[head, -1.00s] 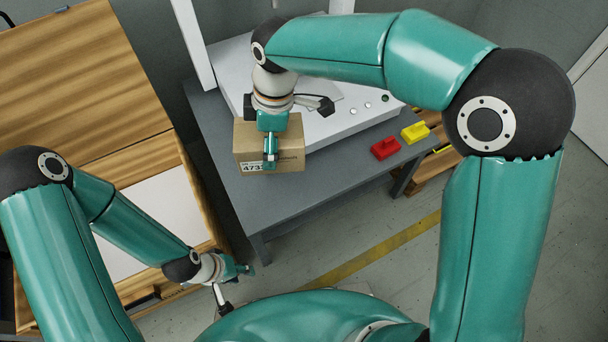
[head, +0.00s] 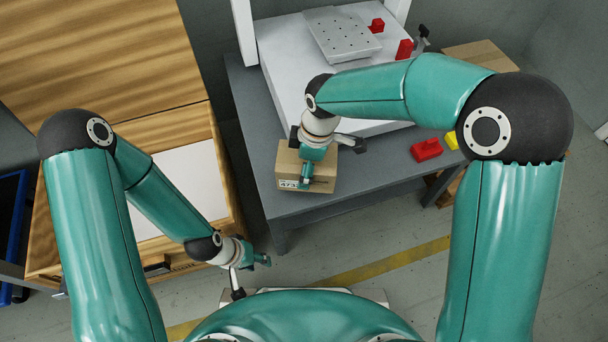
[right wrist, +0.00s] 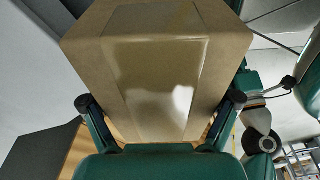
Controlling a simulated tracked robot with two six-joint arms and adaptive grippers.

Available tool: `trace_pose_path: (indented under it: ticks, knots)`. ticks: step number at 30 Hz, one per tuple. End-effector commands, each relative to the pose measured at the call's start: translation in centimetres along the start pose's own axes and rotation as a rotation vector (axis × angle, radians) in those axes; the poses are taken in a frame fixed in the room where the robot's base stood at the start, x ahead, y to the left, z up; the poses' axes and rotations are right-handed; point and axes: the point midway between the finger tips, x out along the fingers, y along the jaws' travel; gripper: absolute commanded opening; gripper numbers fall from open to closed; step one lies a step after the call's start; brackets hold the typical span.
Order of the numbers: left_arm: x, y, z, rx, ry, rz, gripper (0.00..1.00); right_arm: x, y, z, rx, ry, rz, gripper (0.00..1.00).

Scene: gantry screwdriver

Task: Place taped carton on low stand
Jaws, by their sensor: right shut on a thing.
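The taped carton (head: 291,163) is a brown cardboard box with a white label, seen over the left part of the grey table. My right gripper (head: 306,174) is shut on it. In the right wrist view the carton (right wrist: 160,75) fills the middle, with a glossy tape strip along it and a finger on each side. I cannot tell whether the carton touches the table. My left gripper (head: 262,259) hangs low, left of the table's front corner and apart from the carton; its opening is unclear. I cannot make out which thing is the low stand.
The grey table (head: 262,130) bears a white machine bed (head: 290,70) with a perforated plate (head: 342,36). A red block (head: 426,150) and a yellow block (head: 451,139) lie at its right. A wooden bench (head: 220,160) stands at left. Yellow tape (head: 385,262) crosses the open floor.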

Motion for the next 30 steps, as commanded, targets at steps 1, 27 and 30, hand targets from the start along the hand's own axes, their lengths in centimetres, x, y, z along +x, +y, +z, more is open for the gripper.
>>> trace_pose_path:
  ticks: [1,27,30]
  knots:
    - [0.6,-0.2,0.0,0.0,0.0,0.0,0.4,1.2,0.0,0.2,0.0,-0.001,-0.002,0.33]
    - [1.7,-0.6,0.0,0.0,0.0,0.0,0.4,4.6,0.0,0.6,-0.002,0.0,-0.001,1.0]
    - [1.7,-0.6,0.0,0.0,0.0,0.0,0.4,4.6,0.0,0.6,-0.002,0.0,-0.001,1.0]
